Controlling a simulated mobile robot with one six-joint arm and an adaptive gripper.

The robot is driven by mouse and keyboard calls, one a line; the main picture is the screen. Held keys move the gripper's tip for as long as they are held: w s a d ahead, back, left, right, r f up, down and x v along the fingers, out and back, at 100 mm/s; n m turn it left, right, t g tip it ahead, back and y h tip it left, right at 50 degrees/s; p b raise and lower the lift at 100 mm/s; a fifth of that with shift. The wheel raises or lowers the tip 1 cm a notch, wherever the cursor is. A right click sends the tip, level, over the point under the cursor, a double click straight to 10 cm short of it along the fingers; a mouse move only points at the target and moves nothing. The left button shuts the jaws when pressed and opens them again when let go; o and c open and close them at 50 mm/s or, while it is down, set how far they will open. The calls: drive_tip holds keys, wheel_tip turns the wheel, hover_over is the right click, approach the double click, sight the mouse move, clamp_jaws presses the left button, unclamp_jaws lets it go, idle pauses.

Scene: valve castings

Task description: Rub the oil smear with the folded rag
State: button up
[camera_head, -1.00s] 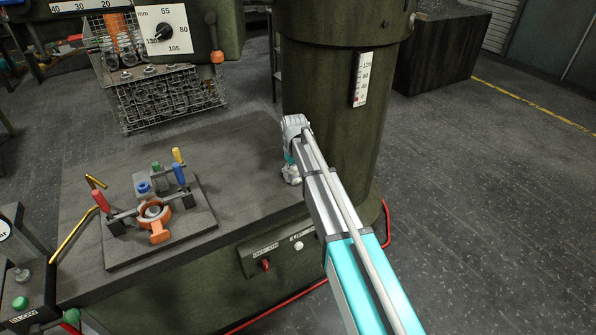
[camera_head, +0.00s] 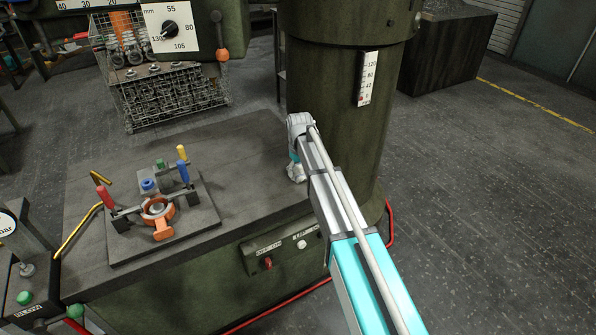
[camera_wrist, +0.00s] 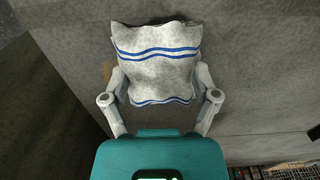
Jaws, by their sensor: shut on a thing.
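The folded rag (camera_wrist: 158,72), pale grey-white with blue stripes, is between the two fingers of my gripper (camera_wrist: 159,88) in the wrist view. My gripper is shut on it, with a finger at each side. Below the rag is the dark grey tabletop (camera_head: 235,165); I cannot tell whether the rag touches it. A faint brownish patch (camera_wrist: 107,68) shows at the rag's left edge and may be part of the oil smear; the rag hides whatever lies under it. In the head view my arm hides the rag.
A green column (camera_head: 335,110) stands close behind my gripper at the table's right end. A fixture plate (camera_head: 190,228) with coloured clamp handles and an orange-red casting (camera_head: 163,228) is on the left. The tabletop between is clear. A wire basket (camera_head: 175,98) of castings stands behind.

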drive_tip(key=shift+w+d, duration=0.45)
drive_tip(key=shift+d, duration=0.25)
drive_tip(key=shift+w+d, duration=0.45)
drive_tip(key=shift+d, duration=0.2)
drive_tip(key=shift+d, duration=0.1)
drive_tip(key=shift+w+d, duration=0.5)
drive_tip(key=shift+d, duration=0.25)
drive_tip(key=shift+w+d, duration=0.45)
drive_tip(key=shift+d, duration=0.25)
drive_tip(key=shift+a, duration=0.1)
drive_tip(key=shift+s+a+f, duration=0.1)
drive_tip(key=shift+s+a, duration=0.45)
drive_tip(key=shift+a, duration=0.2)
drive_tip(key=shift+s+a, duration=0.5)
drive_tip(key=shift+a, duration=0.25)
